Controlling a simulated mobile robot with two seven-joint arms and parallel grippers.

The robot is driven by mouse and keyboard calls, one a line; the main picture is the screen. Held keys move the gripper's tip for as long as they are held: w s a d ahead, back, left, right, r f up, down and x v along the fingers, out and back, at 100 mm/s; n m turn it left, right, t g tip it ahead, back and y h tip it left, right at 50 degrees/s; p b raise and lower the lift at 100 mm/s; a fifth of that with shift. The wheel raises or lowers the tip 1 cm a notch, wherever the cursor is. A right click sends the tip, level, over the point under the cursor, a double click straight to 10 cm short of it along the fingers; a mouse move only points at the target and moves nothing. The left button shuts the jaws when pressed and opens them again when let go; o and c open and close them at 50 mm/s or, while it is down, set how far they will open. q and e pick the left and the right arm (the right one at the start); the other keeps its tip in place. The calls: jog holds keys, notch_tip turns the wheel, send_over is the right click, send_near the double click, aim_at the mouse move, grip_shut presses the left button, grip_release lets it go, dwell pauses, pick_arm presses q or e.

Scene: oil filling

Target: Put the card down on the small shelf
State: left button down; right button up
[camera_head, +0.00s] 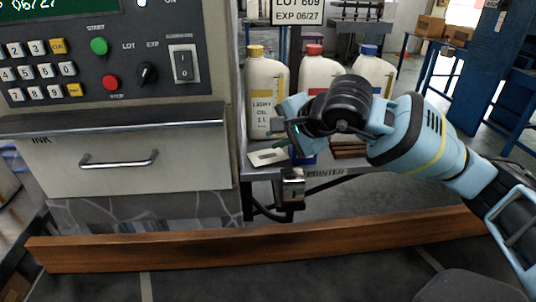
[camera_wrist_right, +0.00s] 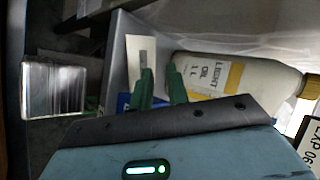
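The card (camera_head: 267,157) is pale with a small dark mark. It lies on the small shelf (camera_head: 262,173), near its front left corner, in front of the light oil bottle. In the right wrist view the card (camera_wrist_right: 140,50) shows just beyond my fingertips, one finger overlapping its lower end. My right gripper (camera_head: 284,126) is over the shelf, beside the light oil bottle. In the right wrist view its two green fingers (camera_wrist_right: 162,83) stand apart with nothing visible between them. Whether a finger still touches the card cannot be told. My left gripper is out of view.
The light oil bottle (camera_head: 262,100), a red-capped bottle (camera_head: 316,76) and a blue-capped bottle (camera_head: 374,72) stand on the shelf. A metal printer head (camera_head: 290,188) sits at its front edge. The ink drawer (camera_head: 120,165) machine is left. A wooden rail (camera_head: 250,243) crosses in front.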

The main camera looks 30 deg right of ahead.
jog(key=shift+s+d+r, duration=0.1)
jog(key=shift+s+r, duration=0.35)
jog(key=shift+s, duration=0.05)
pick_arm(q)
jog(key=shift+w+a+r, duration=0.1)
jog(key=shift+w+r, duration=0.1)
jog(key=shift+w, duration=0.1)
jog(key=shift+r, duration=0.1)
pick_arm(e)
jog(key=shift+r, duration=0.1)
